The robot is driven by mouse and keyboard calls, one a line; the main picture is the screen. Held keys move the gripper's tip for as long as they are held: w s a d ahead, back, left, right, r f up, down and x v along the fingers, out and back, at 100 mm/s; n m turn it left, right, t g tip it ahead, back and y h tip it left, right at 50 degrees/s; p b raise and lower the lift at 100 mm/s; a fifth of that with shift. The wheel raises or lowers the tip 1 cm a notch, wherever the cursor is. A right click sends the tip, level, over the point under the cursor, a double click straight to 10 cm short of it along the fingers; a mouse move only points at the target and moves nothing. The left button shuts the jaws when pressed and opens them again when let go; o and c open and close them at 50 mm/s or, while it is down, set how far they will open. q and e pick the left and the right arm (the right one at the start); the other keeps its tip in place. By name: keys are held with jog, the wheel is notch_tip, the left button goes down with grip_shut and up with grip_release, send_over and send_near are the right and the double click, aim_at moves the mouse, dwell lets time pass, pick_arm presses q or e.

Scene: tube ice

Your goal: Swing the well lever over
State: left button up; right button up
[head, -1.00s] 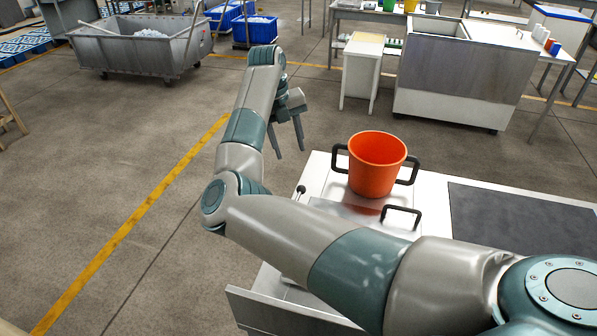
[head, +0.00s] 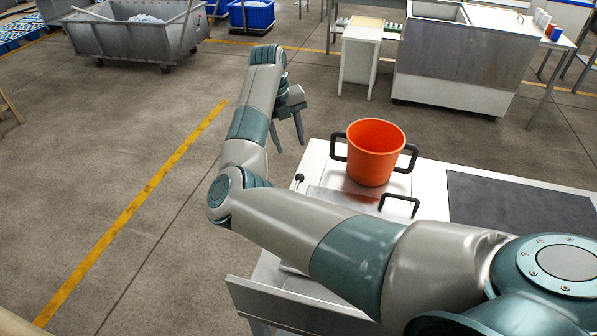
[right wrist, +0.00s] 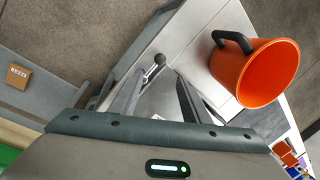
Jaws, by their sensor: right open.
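The well lever is a short metal rod with a dark ball knob (head: 299,178) at the left edge of the white bench top (head: 432,190). In the right wrist view its knob (right wrist: 159,60) appears just beyond the space between my fingertips. My right gripper (head: 288,143) is open and empty, fingers pointing down. In the head view it appears just above and left of the knob, apart from it. The lever's lower part is partly hidden by the fingers in the wrist view. My left gripper is not in view.
An orange bucket (head: 375,152) with black side handles stands on the bench, right of the lever. A black-handled lid plate (head: 350,199) lies in front of it. A dark mat (head: 515,212) covers the bench's right. The floor left of the bench is clear.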

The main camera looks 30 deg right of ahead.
aim_at(299, 175)
jog(key=f+p, duration=0.1)
jog(key=f, duration=0.3)
jog(key=d+f+p, duration=0.1)
jog(key=f, duration=0.3)
jog(key=d+f+p, duration=0.1)
jog(key=f, duration=0.3)
jog(key=shift+s+d+f+p, duration=0.25)
jog(key=shift+s+p, duration=0.1)
jog(key=shift+p, duration=0.05)
jog(key=shift+d+f, duration=0.1)
jog(key=shift+f, duration=0.6)
grip_shut()
